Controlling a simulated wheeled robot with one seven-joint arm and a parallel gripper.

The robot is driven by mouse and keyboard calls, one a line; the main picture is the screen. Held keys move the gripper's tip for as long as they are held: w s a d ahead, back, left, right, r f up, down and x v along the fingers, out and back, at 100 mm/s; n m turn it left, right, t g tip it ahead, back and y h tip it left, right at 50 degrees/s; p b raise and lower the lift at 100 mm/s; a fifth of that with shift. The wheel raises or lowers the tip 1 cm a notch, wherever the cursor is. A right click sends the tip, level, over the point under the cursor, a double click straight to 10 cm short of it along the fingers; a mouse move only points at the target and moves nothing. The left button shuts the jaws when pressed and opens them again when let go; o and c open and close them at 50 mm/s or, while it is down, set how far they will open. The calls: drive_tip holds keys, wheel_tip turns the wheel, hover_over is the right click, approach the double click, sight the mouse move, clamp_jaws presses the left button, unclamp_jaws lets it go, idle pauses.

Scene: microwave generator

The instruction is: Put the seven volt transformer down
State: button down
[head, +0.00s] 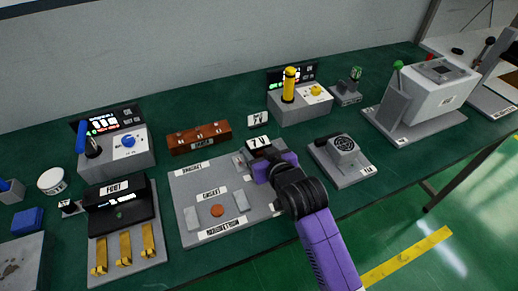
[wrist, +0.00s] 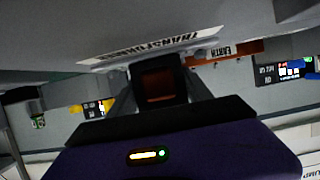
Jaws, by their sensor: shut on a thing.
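My gripper (head: 262,163) is shut on the seven volt transformer (head: 258,144), a small block whose white top label reads like "7V". It is at the upper right part of a grey board (head: 185,205). In the wrist view the transformer (wrist: 158,82) is a dark block with a brownish core between the fingers. A white strip lettered "TRANSFORMER" (wrist: 150,46) shows close by there. Whether the block touches the board cannot be told, as my gripper and arm hide its underside.
The board also holds an orange disc (head: 217,211) and grey blocks. A brown rack (head: 199,138) and a small label stand (head: 257,119) are behind. A grey device (head: 343,154) is close on the right. Green table (head: 330,210) shows bare in front of it.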

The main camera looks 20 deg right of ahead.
drive_tip(key=shift+c, duration=2.2)
unclamp_jaws()
drive_tip(key=shift+r, duration=0.2)
drive_tip(key=shift+s, duration=0.4)
drive_tip(key=v, duration=1.1)
drive_tip(key=shift+r, duration=0.15)
drive_tip(key=shift+s, duration=0.1)
